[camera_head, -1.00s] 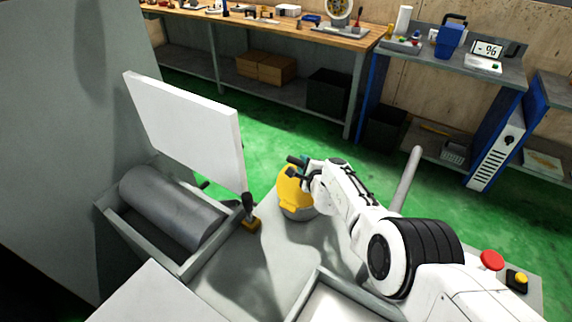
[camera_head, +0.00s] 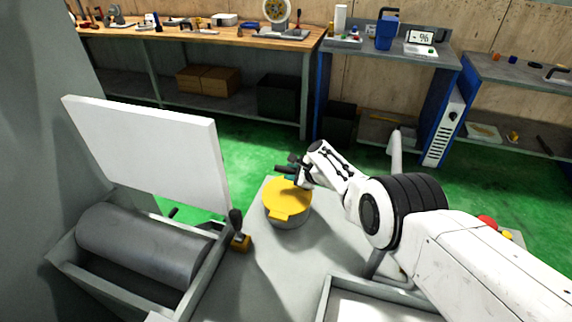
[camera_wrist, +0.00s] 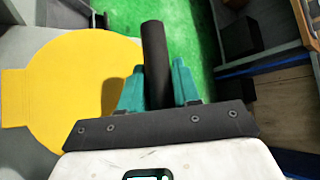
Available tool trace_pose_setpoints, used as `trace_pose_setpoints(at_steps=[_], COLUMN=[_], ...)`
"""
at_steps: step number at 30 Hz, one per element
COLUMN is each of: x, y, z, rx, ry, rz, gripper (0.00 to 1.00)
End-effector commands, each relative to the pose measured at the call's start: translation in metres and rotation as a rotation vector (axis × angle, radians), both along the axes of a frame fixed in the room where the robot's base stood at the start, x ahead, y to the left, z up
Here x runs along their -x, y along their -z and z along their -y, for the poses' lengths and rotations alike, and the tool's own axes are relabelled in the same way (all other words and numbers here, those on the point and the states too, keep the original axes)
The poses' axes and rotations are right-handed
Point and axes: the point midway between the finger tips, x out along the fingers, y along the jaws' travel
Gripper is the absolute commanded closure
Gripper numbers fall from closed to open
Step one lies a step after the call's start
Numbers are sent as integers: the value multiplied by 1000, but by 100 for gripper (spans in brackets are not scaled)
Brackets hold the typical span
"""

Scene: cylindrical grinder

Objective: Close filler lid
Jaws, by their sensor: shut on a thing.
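The yellow filler lid (camera_head: 287,195) lies almost flat over the short grey round filler (camera_head: 292,219), with its tab toward the viewer. I cannot tell whether it is fully seated. In the wrist view the lid (camera_wrist: 85,85) fills the left side, beside my gripper. My gripper (camera_head: 290,171) is at the lid's far edge. In the wrist view the teal fingers of my gripper (camera_wrist: 158,88) are shut on a dark round bar (camera_wrist: 154,50). How the bar joins the lid is hidden.
A raised white panel (camera_head: 150,150) stands over a grey roller (camera_head: 145,245) in a trough at left. A black-knobbed lever (camera_head: 237,225) stands between the trough and filler. A grey-rimmed tray (camera_head: 323,300) is in front. Green floor (camera_head: 240,145) is clear behind.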

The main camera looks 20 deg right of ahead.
Motion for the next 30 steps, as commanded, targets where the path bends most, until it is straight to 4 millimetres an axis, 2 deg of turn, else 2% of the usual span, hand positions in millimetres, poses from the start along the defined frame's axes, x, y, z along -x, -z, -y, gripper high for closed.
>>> trace_pose_setpoints(at_steps=[1,19,20,26,30], x=[1,8,8,9,9], y=[-4,2,2,3,3], z=[0,0,0,0,1], rx=[-7,-23,-23,-22,-22], ry=[0,1,1,1,2], rz=[-2,-20,-20,-21,-22], gripper=[100,100,67,48,48])
